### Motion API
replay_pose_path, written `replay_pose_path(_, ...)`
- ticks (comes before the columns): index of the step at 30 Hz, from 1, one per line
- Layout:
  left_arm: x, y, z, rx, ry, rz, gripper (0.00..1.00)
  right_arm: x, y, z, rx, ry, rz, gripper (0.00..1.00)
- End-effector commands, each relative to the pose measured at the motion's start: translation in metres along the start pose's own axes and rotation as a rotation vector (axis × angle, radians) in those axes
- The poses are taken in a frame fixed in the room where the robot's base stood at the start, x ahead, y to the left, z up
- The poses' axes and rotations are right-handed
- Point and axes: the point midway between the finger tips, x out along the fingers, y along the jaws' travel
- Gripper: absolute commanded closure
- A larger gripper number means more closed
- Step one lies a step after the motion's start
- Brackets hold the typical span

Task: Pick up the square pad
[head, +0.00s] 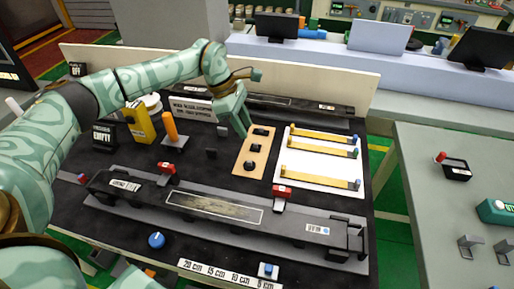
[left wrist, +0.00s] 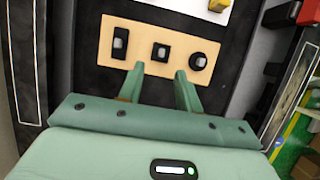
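A light wooden board (head: 253,158) lies on the dark bench mat and carries three black pads in a row. The square pad (left wrist: 161,52) is the middle one, with a small grey block on it; it also shows in the head view (head: 254,148). An oblong pad (left wrist: 120,43) and a round pad (left wrist: 199,61) sit on either side of it. My left gripper (left wrist: 159,73) is open and empty. Its fingertips are over the board's edge beside the square pad, and in the head view (head: 244,132) they hang at its left. My right gripper is not in view.
A white panel (head: 318,181) with yellow strips lies right of the board. A long grey fixture (head: 225,210) with red clamps (head: 282,192) runs in front. An orange-handled tool (head: 170,130) and a yellow box (head: 139,123) stand left. Small dark blocks (head: 211,153) sit beside the board.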

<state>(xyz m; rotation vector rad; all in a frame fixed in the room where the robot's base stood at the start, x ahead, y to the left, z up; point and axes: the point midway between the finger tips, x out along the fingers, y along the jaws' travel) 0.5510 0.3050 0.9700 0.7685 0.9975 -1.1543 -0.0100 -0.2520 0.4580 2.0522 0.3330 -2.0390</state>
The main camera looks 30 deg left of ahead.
Motion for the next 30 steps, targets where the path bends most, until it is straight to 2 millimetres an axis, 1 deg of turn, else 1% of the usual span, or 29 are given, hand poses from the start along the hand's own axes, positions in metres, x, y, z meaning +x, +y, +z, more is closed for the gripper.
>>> replay_pose_path(1, 0.005, 0.0, 0.0, 0.0, 0.0, -0.001, 0.65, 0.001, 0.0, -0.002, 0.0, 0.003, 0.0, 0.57)
replay_pose_path(3, 0.008, 0.0, 0.001, 0.0, -0.001, 0.001, 0.65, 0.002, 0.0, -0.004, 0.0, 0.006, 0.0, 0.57)
replay_pose_path(5, 0.011, 0.0, 0.001, 0.001, -0.001, 0.001, 0.65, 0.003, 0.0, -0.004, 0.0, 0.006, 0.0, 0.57)
replay_pose_path(7, 0.019, 0.0, 0.002, 0.001, 0.0, 0.0, 0.65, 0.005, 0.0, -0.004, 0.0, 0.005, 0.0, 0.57)
replay_pose_path(12, 0.048, 0.0, 0.006, 0.0, 0.0, -0.003, 0.65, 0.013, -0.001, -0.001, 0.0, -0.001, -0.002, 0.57)
replay_pose_path(15, 0.06, 0.0, 0.006, 0.0, 0.001, -0.002, 0.65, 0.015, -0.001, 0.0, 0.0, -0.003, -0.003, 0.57)
replay_pose_path(21, 0.059, 0.001, 0.007, 0.0, 0.0, 0.002, 0.65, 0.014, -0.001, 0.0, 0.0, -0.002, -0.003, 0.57)
replay_pose_path(22, 0.059, 0.001, 0.007, 0.0, 0.0, 0.002, 0.71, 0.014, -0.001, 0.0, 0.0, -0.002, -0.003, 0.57)
replay_pose_path(23, 0.059, 0.001, 0.007, 0.0, 0.0, 0.002, 0.79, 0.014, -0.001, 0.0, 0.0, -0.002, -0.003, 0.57)
replay_pose_path(24, 0.059, 0.001, 0.007, 0.0, 0.0, 0.002, 0.91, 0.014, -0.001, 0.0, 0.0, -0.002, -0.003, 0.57)
replay_pose_path(25, 0.059, 0.001, 0.007, 0.0, 0.0, 0.001, 0.92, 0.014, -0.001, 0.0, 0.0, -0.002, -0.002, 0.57)
replay_pose_path(30, 0.059, 0.001, 0.007, 0.0, 0.0, 0.001, 0.93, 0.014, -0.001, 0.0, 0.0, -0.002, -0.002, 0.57)
